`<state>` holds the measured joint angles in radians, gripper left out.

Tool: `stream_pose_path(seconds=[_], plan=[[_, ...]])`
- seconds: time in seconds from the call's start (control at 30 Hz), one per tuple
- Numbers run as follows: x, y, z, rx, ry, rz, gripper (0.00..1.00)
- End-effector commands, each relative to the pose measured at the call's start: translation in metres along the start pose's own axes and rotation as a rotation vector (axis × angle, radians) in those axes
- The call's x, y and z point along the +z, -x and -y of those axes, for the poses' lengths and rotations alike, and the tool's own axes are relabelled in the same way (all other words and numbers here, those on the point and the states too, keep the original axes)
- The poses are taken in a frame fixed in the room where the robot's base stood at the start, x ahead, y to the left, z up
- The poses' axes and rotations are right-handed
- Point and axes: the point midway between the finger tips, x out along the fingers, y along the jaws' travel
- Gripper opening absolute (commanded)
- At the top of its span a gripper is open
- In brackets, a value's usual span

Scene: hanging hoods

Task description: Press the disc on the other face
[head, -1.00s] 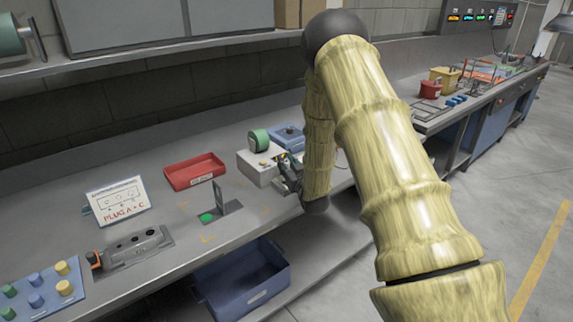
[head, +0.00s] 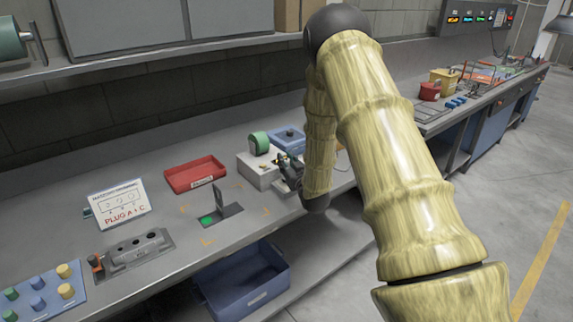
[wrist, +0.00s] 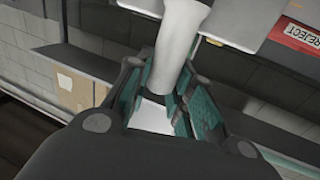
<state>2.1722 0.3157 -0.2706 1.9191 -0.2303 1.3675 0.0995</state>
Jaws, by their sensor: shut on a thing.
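My gripper (head: 287,170) is beside the white box (head: 258,172) on the bench, partly hidden by my arm. In the wrist view its teal-padded fingers (wrist: 172,108) are closed around a pale grey, rod-like thing (wrist: 176,50), which extends up past the fingertips. What this thing is cannot be told. A bright green disc (head: 207,219) shows low on the bench, left of the gripper, beside a small upright dark plate (head: 217,193). The gripper is well apart from both. Whether the plate has a disc on its hidden face cannot be seen.
A green round part (head: 259,142) stands on the white box, with a blue container (head: 288,138) behind. A red tray (head: 195,174), a sign card (head: 119,204) and a grey block with holes (head: 137,249) lie left. A blue bin (head: 243,283) is below. A red REJECT label (wrist: 300,37) shows in the wrist view.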

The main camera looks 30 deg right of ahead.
Motion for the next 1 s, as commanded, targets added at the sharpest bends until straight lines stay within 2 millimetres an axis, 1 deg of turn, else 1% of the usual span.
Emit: stream_pose_path(seconds=[0.03,0.7,0.8,1.0], plan=[[-0.005,0.0,0.0,0.0,0.0,-0.001,0.07],[-0.045,0.0,0.0,0.0,0.0,0.0,0.07],[-0.049,0.0,0.0,0.0,0.0,0.0,0.07],[-0.049,0.0,0.0,0.0,0.0,0.0,0.07]])
